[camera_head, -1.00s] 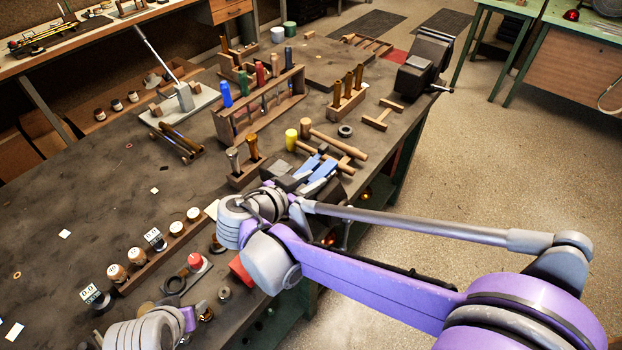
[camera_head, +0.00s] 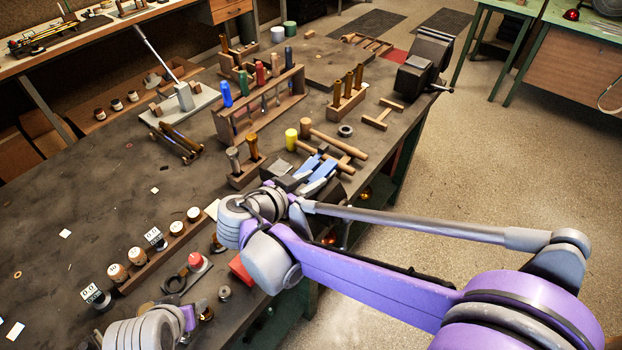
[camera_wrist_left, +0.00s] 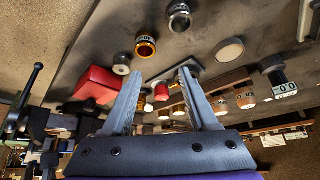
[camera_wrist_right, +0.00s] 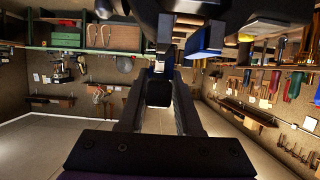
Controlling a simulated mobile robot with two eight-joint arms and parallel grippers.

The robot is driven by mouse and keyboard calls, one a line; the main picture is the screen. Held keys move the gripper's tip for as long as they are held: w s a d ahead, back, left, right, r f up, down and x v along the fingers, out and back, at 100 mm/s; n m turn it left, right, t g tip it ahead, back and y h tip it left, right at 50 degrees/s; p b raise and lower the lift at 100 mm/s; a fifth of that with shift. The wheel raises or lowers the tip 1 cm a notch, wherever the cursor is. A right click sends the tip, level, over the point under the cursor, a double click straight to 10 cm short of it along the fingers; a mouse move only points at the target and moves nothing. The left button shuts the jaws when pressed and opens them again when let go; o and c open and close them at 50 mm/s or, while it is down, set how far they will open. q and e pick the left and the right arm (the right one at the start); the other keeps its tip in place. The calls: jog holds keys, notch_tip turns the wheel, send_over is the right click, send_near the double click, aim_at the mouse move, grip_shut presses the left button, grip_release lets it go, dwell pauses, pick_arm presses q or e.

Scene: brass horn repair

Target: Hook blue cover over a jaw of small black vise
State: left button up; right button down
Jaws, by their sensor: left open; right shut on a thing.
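The small black vise (camera_head: 289,182) stands at the right edge of the bench, partly hidden by my right arm. Two blue pieces show at it in the head view: one blue piece (camera_head: 307,163) farther back and another (camera_head: 323,169) nearer my right gripper (camera_head: 312,184). My right gripper (camera_wrist_right: 158,76) is shut on a dark blue cover (camera_wrist_right: 159,60), mostly hidden between the fingertips. A bright blue cover (camera_wrist_right: 207,40) hangs to the right of the fingers in the right wrist view. Whether the held cover touches a jaw is unclear. My left gripper (camera_wrist_left: 159,85) is open and empty.
A red block (camera_wrist_left: 97,84) and several small jars and rings are near my left gripper. A large black vise (camera_head: 425,62) stands at the far corner. The left bench middle is mostly clear.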

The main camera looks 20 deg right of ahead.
pick_arm(q)
jog(key=shift+f, duration=0.1)
pick_arm(e)
jog(key=shift+f, duration=0.2)
pick_arm(q)
jog(key=shift+s+f+b, duration=0.25)
jog(key=shift+f+b, duration=0.2)
jog(key=shift+f, duration=0.1)
jog(key=shift+s+f+b, duration=0.25)
jog(key=shift+f+b, duration=0.15)
jog(key=shift+f, duration=0.15)
pick_arm(e)
jog(key=shift+f, duration=1.5)
jog(key=shift+r, duration=0.1)
pick_arm(q)
jog(key=shift+r, duration=0.25)
jog(key=shift+w, duration=0.1)
pick_arm(e)
jog(key=c, duration=0.5)
grip_release()
jog(key=shift+a, duration=0.1)
